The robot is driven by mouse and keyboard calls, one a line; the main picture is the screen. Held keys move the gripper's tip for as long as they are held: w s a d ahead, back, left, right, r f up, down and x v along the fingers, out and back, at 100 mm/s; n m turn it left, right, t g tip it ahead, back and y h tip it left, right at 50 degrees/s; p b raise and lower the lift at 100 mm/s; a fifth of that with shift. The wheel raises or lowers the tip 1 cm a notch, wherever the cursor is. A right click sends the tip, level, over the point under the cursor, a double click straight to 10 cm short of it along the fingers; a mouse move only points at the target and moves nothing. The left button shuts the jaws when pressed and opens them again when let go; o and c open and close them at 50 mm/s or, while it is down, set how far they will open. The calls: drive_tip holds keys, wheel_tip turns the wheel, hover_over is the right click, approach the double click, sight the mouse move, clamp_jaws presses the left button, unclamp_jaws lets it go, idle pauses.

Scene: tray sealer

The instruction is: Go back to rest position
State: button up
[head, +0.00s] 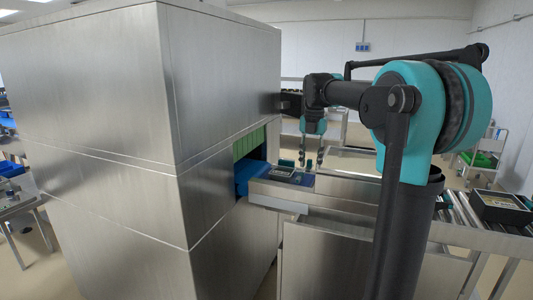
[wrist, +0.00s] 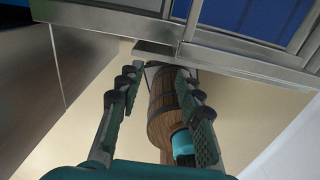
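My gripper (head: 310,164) hangs at the end of my arm, in front of the tray sealer's opening and over the metal ledge. In the wrist view my gripper (wrist: 156,76) has its two fingers apart with nothing held between them. A small tray (head: 283,172) lies on the ledge by the blue belt (head: 249,176), to the left of my gripper in the head view. The big steel tray sealer (head: 100,100) fills the left of the head view.
A roller conveyor (head: 462,211) with a black crate (head: 500,208) runs at the right. A trolley (head: 484,155) with green bins stands behind.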

drive_tip(key=s+d+f+m+t, duration=0.2)
drive_tip(key=s+f+m, duration=1)
drive_tip(key=f+m, duration=0.2)
drive_tip(key=s+d+f+m+t, duration=0.2)
drive_tip(key=s+f+m, duration=1.1)
drive_tip(key=m, duration=0.4)
drive_tip(key=shift+s+f, duration=0.3)
drive_tip(key=shift+f, duration=0.5)
